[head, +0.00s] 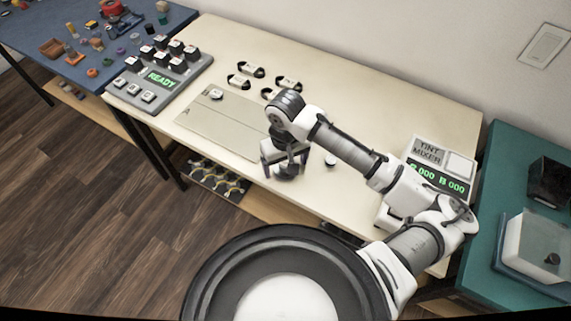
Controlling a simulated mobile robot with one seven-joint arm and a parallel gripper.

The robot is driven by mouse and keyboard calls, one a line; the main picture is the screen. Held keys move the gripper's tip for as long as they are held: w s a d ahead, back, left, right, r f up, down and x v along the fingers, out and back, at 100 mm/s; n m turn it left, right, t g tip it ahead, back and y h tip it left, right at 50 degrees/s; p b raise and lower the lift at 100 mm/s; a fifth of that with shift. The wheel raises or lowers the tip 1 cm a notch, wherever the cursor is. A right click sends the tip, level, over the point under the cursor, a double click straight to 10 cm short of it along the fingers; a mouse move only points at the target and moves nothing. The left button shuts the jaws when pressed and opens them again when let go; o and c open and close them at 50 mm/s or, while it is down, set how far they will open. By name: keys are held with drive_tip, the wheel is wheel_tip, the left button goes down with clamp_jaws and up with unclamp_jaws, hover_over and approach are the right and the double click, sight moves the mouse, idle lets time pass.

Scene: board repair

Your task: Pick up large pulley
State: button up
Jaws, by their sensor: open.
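My gripper (284,168) points down over the front part of the cream table, with its two fingers apart. A dark grey round piece (288,171) shows between and just below the fingers; it may be the large pulley, but the hand partly covers it. I cannot tell whether the fingers touch it. A smaller round piece (330,163) with a pale top lies on the table to the right of the gripper.
A pale board (215,122) with a small white-topped part (216,94) lies left of the gripper. Several black-and-white parts (252,69) sit behind it. A "READY" console (162,80) stands left; a tint mixer (430,152) stands right. Table space behind my arm is clear.

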drive_tip(key=c, duration=1.1)
